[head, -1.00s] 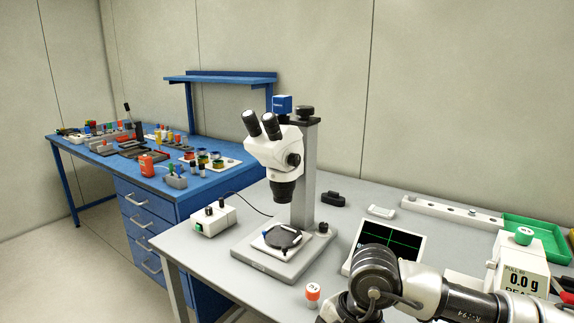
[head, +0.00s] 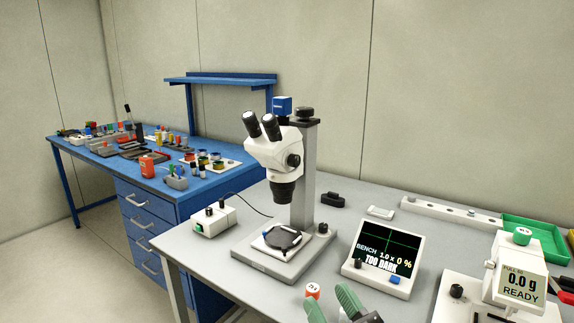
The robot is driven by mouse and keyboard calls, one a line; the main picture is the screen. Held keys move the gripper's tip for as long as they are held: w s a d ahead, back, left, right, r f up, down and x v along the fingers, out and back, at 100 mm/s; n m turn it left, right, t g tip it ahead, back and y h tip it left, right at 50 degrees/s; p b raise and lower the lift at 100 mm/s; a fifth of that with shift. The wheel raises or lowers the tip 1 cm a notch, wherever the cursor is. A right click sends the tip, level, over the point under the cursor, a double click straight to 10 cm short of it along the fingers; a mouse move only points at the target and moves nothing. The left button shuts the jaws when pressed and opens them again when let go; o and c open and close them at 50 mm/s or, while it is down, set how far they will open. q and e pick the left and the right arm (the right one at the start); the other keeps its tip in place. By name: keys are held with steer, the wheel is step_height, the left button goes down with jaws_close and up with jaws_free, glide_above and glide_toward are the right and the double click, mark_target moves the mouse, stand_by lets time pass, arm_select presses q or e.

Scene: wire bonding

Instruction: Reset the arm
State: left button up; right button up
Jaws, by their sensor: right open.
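My right gripper (head: 328,298) shows at the bottom edge of the head view, with two green fingers spread apart and nothing seen between them. The rest of that arm is outside the picture. A small bottle with an orange and white cap (head: 313,290) stands on the grey bench just behind the fingers, its lower part hidden. My left gripper is not in view.
A microscope (head: 272,160) stands on the grey bench (head: 200,262). A small screen (head: 385,250) reads "TOO DARK". The pull tester (head: 518,278) reads 0.0 g, READY, near a green tray (head: 535,236). A blue workbench (head: 150,215) with parts stands at left.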

steer(key=s+d+f+m+g+h, duration=0.1)
steer(key=d+f+m+g+h, duration=0.35)
steer(key=d+f+h, duration=0.5)
steer(key=s+d+f+g, duration=0.2)
steer(key=s+f+g, duration=0.4)
steer(key=s+f, duration=0.35)
steer(key=s+d+f+g, duration=0.3)
steer(key=s+f+g, duration=0.4)
steer(key=s+f, duration=0.25)
step_height(320, 180, down, 22)
steer(key=s+p, duration=0.1)
steer(key=p, duration=0.2)
steer(key=s+d+f+g+p, duration=0.1)
steer(key=s+d+f+p, duration=0.1)
steer(key=s+f, duration=1.1)
steer(key=s, duration=0.3)
steer(key=shift+s+d+n+g+h+p, duration=0.15)
steer(key=shift+d+n+g+h+p, duration=0.1)
steer(key=shift+n+g+h+p, duration=0.15)
